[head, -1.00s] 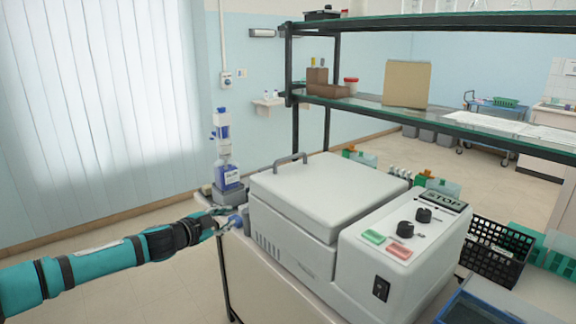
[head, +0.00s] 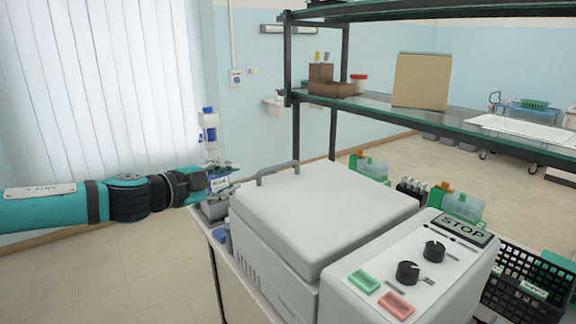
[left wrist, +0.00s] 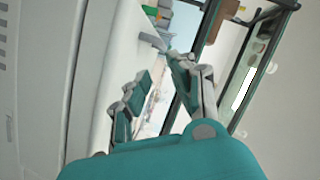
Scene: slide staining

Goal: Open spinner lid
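The spinner (head: 262,262) is a white box-shaped machine on the bench, in the lower middle of the head view. Its lid (head: 325,212) is down. A grey bar handle (head: 278,170) stands up at the lid's far left edge. My left gripper (head: 232,178) is left of the handle and apart from it, at about the handle's height. In the left wrist view its two fingers (left wrist: 158,68) are spread with nothing between them. A pale lid surface fills the left of that view. My right gripper is in neither view.
A blue-and-white bottle (head: 210,130) stands behind my left gripper, partly hidden. The control panel (head: 410,268) has knobs and green and red buttons. A glass shelf (head: 455,125) rises behind. A black basket (head: 525,280) is at right.

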